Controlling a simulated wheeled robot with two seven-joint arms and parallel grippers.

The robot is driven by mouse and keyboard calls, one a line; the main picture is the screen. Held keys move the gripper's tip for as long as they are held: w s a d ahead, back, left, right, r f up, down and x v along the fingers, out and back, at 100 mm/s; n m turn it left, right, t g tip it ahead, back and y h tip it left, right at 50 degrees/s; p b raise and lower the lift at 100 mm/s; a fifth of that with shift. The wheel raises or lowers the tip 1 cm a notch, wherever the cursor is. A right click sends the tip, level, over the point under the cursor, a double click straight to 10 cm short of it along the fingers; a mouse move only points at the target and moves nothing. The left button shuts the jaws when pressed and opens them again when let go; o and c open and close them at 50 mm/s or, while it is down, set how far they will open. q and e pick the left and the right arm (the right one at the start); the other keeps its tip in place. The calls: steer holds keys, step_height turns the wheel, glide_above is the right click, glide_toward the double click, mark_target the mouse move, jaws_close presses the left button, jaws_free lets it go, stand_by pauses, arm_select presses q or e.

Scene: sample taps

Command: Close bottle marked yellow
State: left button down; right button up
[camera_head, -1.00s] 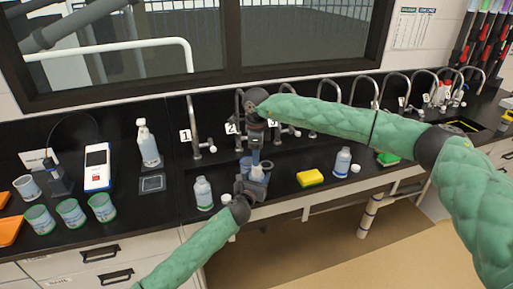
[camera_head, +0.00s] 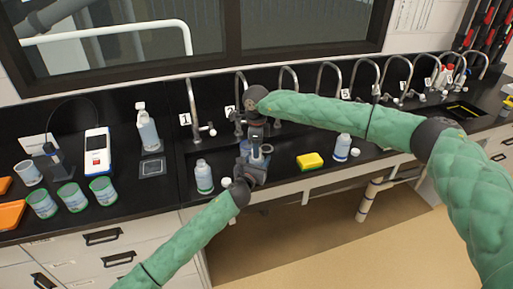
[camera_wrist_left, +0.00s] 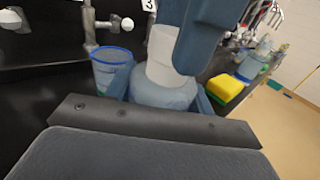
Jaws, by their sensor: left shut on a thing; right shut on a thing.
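A pale bottle (camera_wrist_left: 165,92) is held upright between my left gripper's blue fingers in the left wrist view. In the head view my left gripper (camera_head: 252,168) is at the sink's front edge. My right gripper (camera_head: 256,138) comes down from above, and its blue fingers (camera_wrist_left: 207,30) are shut on a white cap-like piece (camera_wrist_left: 168,72) at the bottle's top. I cannot tell whether that piece is seated on the neck. No yellow mark can be made out; the grippers hide much of the bottle.
A yellow sponge (camera_head: 310,161) lies right of the grippers. A blue-rimmed cup (camera_wrist_left: 110,66) is close beside the held bottle. Taps (camera_head: 192,110) line the back.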

steer(key=o, duration=1.1)
steer(key=shift+o, duration=0.2)
step_height(320, 180, up, 12)
arm_select(q)
steer(key=shift+c, duration=2.4)
jaws_free()
arm_select(e)
steer(key=shift+w, duration=0.1)
arm_select(q)
steer(key=shift+s, duration=0.1)
arm_select(e)
steer(key=shift+f, duration=0.1)
